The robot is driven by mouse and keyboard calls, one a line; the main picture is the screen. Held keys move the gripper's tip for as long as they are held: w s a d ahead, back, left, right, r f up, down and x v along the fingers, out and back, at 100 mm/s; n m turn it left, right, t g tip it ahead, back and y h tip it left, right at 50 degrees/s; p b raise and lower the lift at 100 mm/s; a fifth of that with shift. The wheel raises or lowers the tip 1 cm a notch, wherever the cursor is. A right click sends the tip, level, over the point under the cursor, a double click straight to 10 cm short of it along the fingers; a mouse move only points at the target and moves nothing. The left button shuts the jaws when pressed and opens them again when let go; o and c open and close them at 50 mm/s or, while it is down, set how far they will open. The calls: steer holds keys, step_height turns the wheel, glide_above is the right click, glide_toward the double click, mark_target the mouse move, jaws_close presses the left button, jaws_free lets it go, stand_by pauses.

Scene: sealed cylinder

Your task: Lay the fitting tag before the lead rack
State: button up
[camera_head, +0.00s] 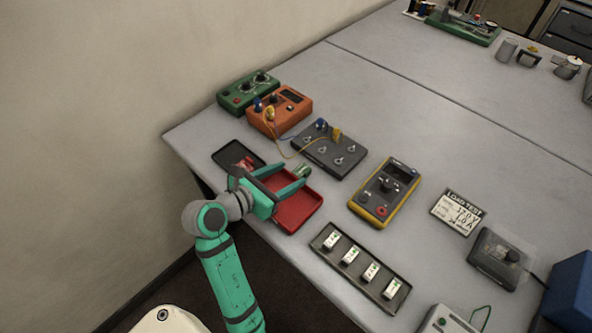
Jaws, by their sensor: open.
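A long dark tray (325,246) at the table's front holds several small white tags, the leftmost (331,241) among them; their print is too small to read. A dark panel (312,153) with several posts and blue and yellow leads lies farther back; I cannot tell if it is the lead rack. My gripper (292,177) is open above the red tray (300,214), left of the tag tray. A small greenish cylinder (302,171) shows by its fingertips; I cannot tell whether it touches them.
A black tray (228,155), an orange unit (293,118) and a green unit (237,98) stand at the left. A yellow meter (383,193), a LOAD TEST card (458,211), a dark device (495,262) and a blue box (573,292) lie rightward. The table's back middle is clear.

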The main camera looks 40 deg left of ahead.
steer(key=v, duration=0.6)
steer(key=shift+s+r, duration=0.2)
stand_by(0.4)
